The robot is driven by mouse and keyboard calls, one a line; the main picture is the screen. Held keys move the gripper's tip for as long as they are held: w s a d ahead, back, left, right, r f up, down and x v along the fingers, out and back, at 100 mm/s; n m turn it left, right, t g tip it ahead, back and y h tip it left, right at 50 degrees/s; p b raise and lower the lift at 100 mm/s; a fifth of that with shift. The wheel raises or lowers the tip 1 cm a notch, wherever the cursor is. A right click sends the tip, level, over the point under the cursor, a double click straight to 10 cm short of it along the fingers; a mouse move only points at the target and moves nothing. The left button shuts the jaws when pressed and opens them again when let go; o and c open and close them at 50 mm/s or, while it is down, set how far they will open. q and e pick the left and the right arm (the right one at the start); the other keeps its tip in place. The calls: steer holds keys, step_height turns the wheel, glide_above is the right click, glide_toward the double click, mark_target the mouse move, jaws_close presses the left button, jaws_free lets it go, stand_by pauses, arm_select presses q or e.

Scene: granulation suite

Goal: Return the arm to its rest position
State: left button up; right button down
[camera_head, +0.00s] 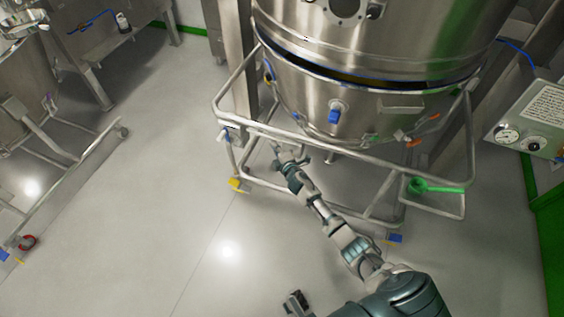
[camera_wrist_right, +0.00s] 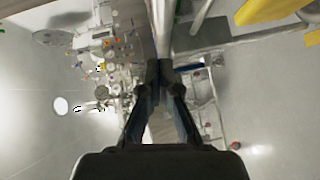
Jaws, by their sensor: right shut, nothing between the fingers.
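My right arm reaches from the lower right up to the steel vessel's frame in the head view. In the right wrist view the fingers of my right gripper (camera_wrist_right: 159,68) meet at the tips, with nothing held. A small dark part at the bottom edge of the head view, perhaps my left gripper (camera_head: 297,302), is too cut off to read.
The big steel vessel (camera_head: 350,60) stands on a wheeled tube frame. A green-handled part (camera_head: 435,187) sits on its right side. A gauge panel (camera_head: 530,120) is at the right. Another wheeled frame (camera_head: 70,165) stands at the left. The floor (camera_head: 160,220) between is clear.

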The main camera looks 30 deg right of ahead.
steer(key=s+d+p, duration=0.1)
steer(key=s+p, duration=0.1)
steer(key=s, duration=0.6)
steer(key=s+a+f+m+g+p, duration=0.2)
steer(key=s+f+m+g, duration=0.25)
steer(key=s+f, duration=0.6)
steer(key=s+a+f+m+g+p, duration=0.2)
steer(key=s+f+m+g, duration=0.25)
steer(key=s+f, duration=0.65)
arm_select(q)
steer(key=s+f+g+p, duration=0.1)
steer(key=s+f, duration=0.2)
steer(key=f, duration=0.7)
steer(key=s+f+g+p, duration=0.1)
steer(key=s+f, duration=0.2)
steer(key=f, duration=0.7)
steer(key=shift+g+y, duration=0.3)
arm_select(e)
steer(key=s+a+f+m+g, duration=0.2)
steer(key=s+a+g, duration=0.1)
steer(key=s, duration=0.8)
steer(key=s+a+f+m+g+y, duration=0.1)
steer(key=s+a+f+m+g, duration=0.1)
steer(key=s, duration=1)
steer(key=shift+s+a+f+m+g, duration=0.15)
steer(key=shift+a+f+m+g, duration=0.25)
steer(key=shift+a+f, duration=0.35)
